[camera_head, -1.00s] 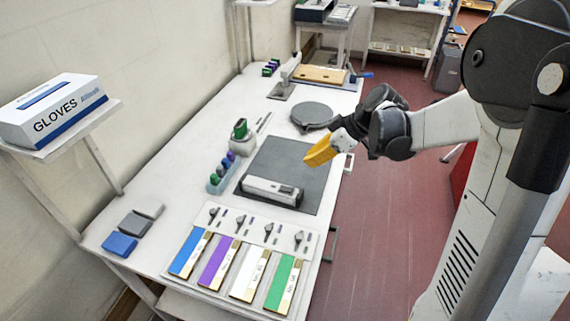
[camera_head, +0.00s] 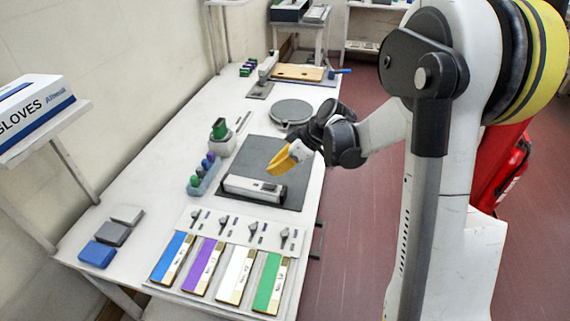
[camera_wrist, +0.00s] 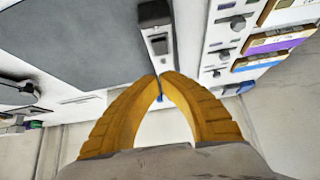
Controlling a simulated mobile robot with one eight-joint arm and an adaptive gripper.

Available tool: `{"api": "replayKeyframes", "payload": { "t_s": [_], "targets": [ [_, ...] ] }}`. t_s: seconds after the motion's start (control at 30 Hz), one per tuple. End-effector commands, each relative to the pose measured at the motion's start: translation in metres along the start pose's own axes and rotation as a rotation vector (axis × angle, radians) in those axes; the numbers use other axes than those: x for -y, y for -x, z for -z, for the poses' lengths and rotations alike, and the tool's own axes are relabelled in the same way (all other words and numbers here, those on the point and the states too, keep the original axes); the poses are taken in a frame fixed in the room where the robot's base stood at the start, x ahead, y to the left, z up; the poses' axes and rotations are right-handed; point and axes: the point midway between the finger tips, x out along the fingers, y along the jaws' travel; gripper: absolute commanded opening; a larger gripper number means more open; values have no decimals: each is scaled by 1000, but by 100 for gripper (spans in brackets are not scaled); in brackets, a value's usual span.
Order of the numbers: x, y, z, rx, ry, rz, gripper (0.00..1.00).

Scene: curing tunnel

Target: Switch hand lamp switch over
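The hand lamp (camera_head: 250,189) is a slim white body with a dark grey end, lying on the dark mat (camera_head: 238,158) near its front edge. Its dark switch part (camera_head: 270,186) is on the top face near the right end. My gripper (camera_head: 272,170), with yellow fingers, is above the mat just behind the lamp's right end, apart from it. In the wrist view the fingertips (camera_wrist: 159,75) meet, with nothing between them. There the lamp (camera_wrist: 157,36) runs up from just beyond the tips, its dark switch end at the top.
In front of the mat is a panel with several small knobs (camera_head: 252,224) and coloured cards (camera_head: 268,284). A rack of coloured bottles (camera_head: 203,180) stands left of the mat, a round grey plate (camera_head: 291,112) behind it. Blue and grey blocks (camera_head: 97,254) lie at the front left.

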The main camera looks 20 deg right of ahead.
Motion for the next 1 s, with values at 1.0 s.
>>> {"api": "replayKeyframes", "payload": {
  "t_s": [1.0],
  "targets": [
    [0, -47, -41, 0, -1, 0, 0]
  ]
}}
